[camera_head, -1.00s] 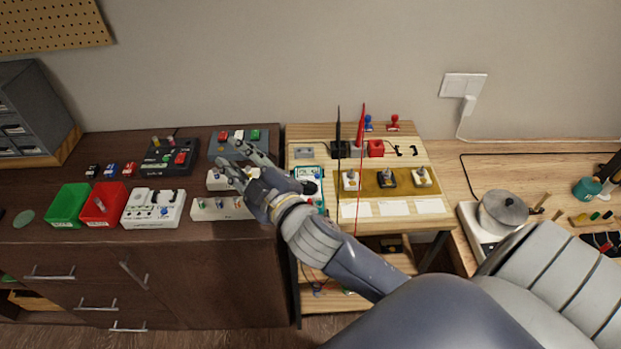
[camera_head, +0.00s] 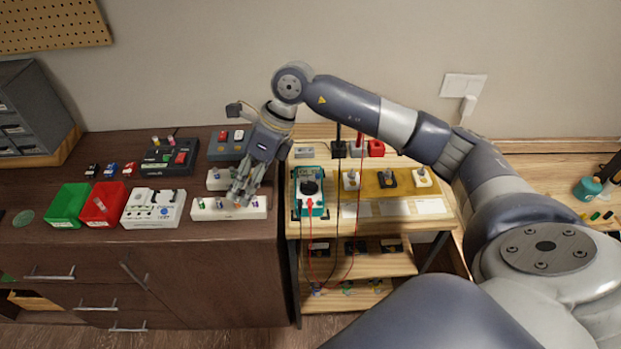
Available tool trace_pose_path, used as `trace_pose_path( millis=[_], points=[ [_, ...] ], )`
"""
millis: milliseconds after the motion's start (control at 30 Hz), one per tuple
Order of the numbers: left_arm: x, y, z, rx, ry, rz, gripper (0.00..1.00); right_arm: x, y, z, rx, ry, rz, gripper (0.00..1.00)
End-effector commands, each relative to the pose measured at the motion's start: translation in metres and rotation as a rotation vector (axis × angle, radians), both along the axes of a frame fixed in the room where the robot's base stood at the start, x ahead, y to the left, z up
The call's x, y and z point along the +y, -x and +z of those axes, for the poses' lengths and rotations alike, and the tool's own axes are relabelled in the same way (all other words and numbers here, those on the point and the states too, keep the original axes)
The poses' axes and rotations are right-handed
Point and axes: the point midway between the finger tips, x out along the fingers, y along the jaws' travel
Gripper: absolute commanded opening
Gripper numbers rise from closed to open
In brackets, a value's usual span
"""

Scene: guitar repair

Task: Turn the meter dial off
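The meter (camera_head: 300,207) is a teal-edged box lying on the light wooden bench, with a round black dial (camera_head: 310,187) on its face. Red and black leads come from its lower end. My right gripper (camera_head: 239,198) hangs fingers-down to the left of the meter, over or near a long white strip with buttons on the dark cabinet. It is apart from the dial. The fingers overlap in this view, so how far apart they are is unclear. The dial's exact pointer setting is too small to read. My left gripper is not in view.
A green bin (camera_head: 67,203), a red bin (camera_head: 103,204) and a white device (camera_head: 153,209) stand on the dark cabinet (camera_head: 190,262). Right of the meter is a yellow board (camera_head: 384,195) with several switches. My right arm arches over the bench's back.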

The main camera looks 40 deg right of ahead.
Motion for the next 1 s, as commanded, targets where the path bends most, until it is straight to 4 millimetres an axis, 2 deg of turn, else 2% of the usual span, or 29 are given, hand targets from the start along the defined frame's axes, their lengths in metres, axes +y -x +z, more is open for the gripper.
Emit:
trace_pose_path(
  millis=[33,100,200,300,433,533,800,1000],
  points=[
    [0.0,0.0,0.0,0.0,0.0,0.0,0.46,-0.037,-0.006,0.002,0.006,0.12,-0.018,0.3],
    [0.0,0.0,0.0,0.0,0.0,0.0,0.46,-0.08,-0.008,0.005,0.031,0.262,-0.042,0.3],
    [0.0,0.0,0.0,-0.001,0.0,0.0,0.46,-0.127,-0.006,0.013,0.067,0.408,-0.08,0.3],
    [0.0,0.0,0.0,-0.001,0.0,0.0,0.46,-0.153,-0.003,0.019,0.094,0.489,-0.104,0.3],
    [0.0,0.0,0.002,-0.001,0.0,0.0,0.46,-0.163,-0.001,0.017,0.109,0.522,-0.115,0.3],
    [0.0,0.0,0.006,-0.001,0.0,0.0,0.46,-0.163,0.0,0.006,0.112,0.522,-0.113,0.3],
    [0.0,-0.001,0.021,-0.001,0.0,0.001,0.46,-0.162,0.0,-0.044,0.112,0.518,-0.112,0.3],
    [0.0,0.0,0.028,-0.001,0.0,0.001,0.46,-0.162,0.0,-0.074,0.109,0.518,-0.112,0.3]
  ],
)
